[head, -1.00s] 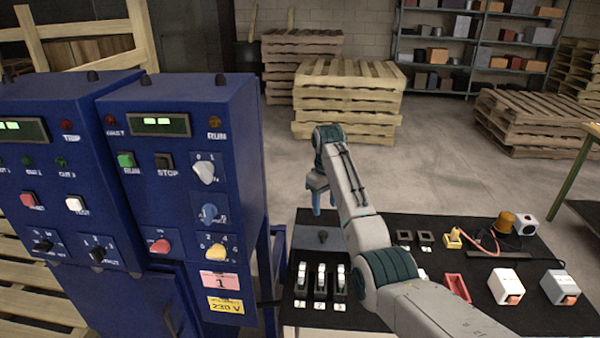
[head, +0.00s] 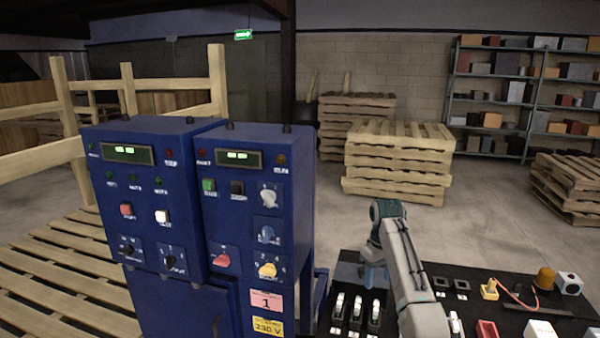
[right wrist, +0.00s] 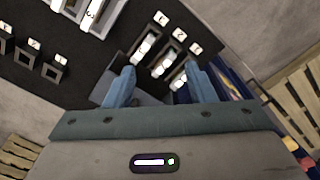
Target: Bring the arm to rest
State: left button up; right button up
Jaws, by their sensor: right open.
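My right arm comes in from the bottom right of the head view and ends near the left end of the black table. My right gripper (head: 374,277) points down there. In the right wrist view, its two blue fingers (right wrist: 160,85) stand apart with nothing between them. A row of white-levered switches (right wrist: 158,60) lies beyond the fingertips; the same switches (head: 356,310) show just below the gripper in the head view. My left gripper is in neither view.
Blue control cabinets (head: 262,215) stand left of the table (head: 460,315). A yellow plug (head: 489,290), an orange dome lamp (head: 545,278) and a red tray (head: 487,329) are on the table's right side. Stacked pallets (head: 398,160) and shelves (head: 500,90) are behind, with open floor between.

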jog(key=s+d+f+m+t, duration=0.1)
jog(key=s+d+f+m, duration=0.15)
jog(key=s+f, duration=0.75)
jog(key=s+d+f+m+t, duration=0.1)
jog(key=s+d+f, duration=0.2)
jog(key=s+f, duration=0.75)
jog(key=s+r+m+t, duration=0.1)
jog(key=s+r, duration=0.1)
jog(key=s, duration=1.3)
jog(key=s+r+t, duration=0.1)
jog(key=s+r, duration=0.2)
jog(key=s, duration=1.2)
jog(key=d+f+g+h, duration=0.1)
jog(key=d+f+g, duration=0.15)
jog(key=f, duration=2.95)
jog(key=s+d+f, duration=0.2)
jog(key=s+f, duration=1.6)
jog(key=f, duration=0.1)
jog(key=shift+m+b, duration=0.35)
jog(key=shift+b, duration=0.05)
jog(key=shift+s+g, duration=0.1)
jog(key=shift+g, duration=0.15)
